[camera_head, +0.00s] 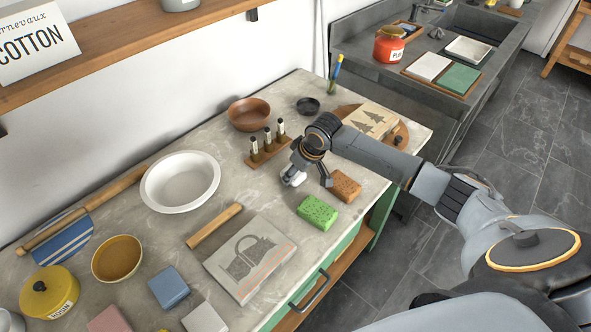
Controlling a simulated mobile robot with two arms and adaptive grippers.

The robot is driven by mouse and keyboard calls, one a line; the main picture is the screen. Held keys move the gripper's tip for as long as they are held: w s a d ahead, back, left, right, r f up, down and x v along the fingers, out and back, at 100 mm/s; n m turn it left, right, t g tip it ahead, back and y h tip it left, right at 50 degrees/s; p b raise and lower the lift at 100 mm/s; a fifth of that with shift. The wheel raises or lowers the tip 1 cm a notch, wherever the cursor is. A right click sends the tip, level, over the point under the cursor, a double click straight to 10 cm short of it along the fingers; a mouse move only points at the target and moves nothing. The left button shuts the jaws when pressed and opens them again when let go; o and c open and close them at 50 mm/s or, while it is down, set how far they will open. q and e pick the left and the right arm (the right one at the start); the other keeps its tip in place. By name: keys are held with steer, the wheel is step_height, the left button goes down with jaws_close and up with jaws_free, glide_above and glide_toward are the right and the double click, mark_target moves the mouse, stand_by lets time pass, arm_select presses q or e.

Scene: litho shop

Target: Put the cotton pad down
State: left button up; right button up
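A small white wad that looks like the cotton pad (294,179) is at the worktop, right by the left finger of my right gripper (309,180). The finger and arm partly cover it, and I cannot tell whether it touches the finger. My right gripper points down low over the worktop (240,190), its two dark fingers spread apart. My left gripper is not in view.
A wooden holder with several small bottles (267,148) stands just behind the gripper. A brown sponge block (345,186) and a green sponge (317,212) lie close in front. A printed stone (250,262) and white basin (180,182) are to the left.

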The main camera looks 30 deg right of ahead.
steer(key=shift+f, duration=0.1)
steer(key=o, duration=1)
steer(key=shift+s+r, duration=0.1)
steer(key=shift+r, duration=0.25)
steer(key=v, duration=1.1)
steer(key=shift+r+b, duration=0.25)
steer(key=shift+b, duration=0.2)
